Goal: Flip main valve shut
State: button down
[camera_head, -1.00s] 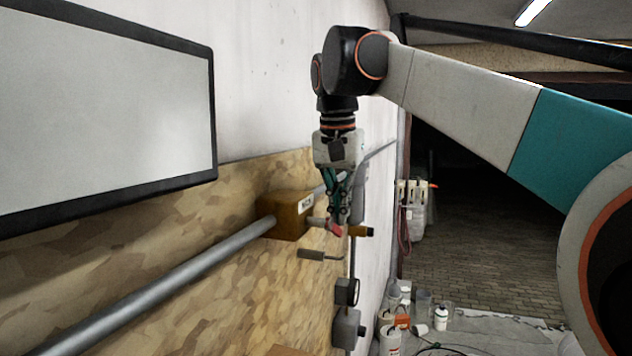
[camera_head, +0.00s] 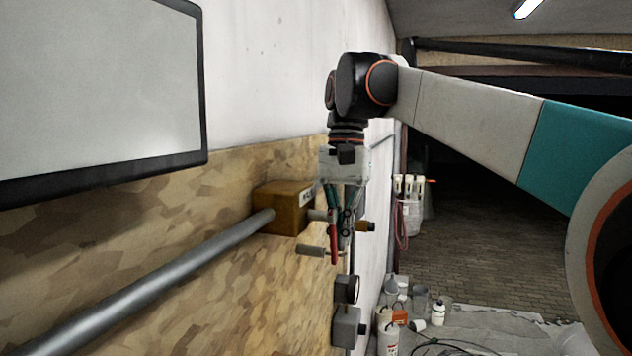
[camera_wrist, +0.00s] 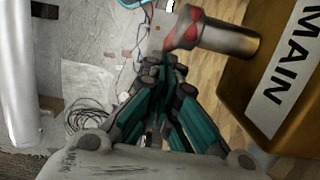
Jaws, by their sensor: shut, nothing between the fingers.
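The main valve is a yellow-brown box (camera_head: 280,208) on the grey pipe along the board. In the wrist view its side (camera_wrist: 277,72) bears the label MAIN. A metal stem (camera_wrist: 228,38) sticks out of it, with a red lever (camera_wrist: 183,28) at its end. In the head view the red lever (camera_head: 334,248) points down. My gripper (camera_head: 343,232) hangs fingers down beside the lever and stem. Its teal fingers are shut and empty, with the tips (camera_wrist: 158,75) close to the lever. I cannot tell whether they touch it.
A grey pipe (camera_head: 150,290) runs along the wooden board (camera_head: 120,240). A grey handle (camera_head: 310,250) and grey boxes (camera_head: 346,290) lie below the valve. A yellow-tipped fitting (camera_head: 366,226) is just right of the fingers. Bottles (camera_head: 438,312) and cans stand on the floor beyond.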

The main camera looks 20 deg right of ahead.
jog(key=shift+s+a+f+g+y, duration=0.1)
jog(key=shift+f+g+y, duration=0.25)
jog(key=shift+g, duration=0.25)
jog(key=shift+s+a+f+g+y, duration=0.1)
jog(key=shift+f+g+y, duration=0.1)
jog(key=shift+g+y, duration=0.3)
jog(key=w+d+r, duration=0.6)
jog(key=w+r, duration=0.1)
jog(key=w, duration=0.1)
jog(key=shift+w+r+p, duration=0.3)
jog(key=shift+w+r, duration=0.05)
dwell(0.3)
jog(key=shift+a, duration=0.1)
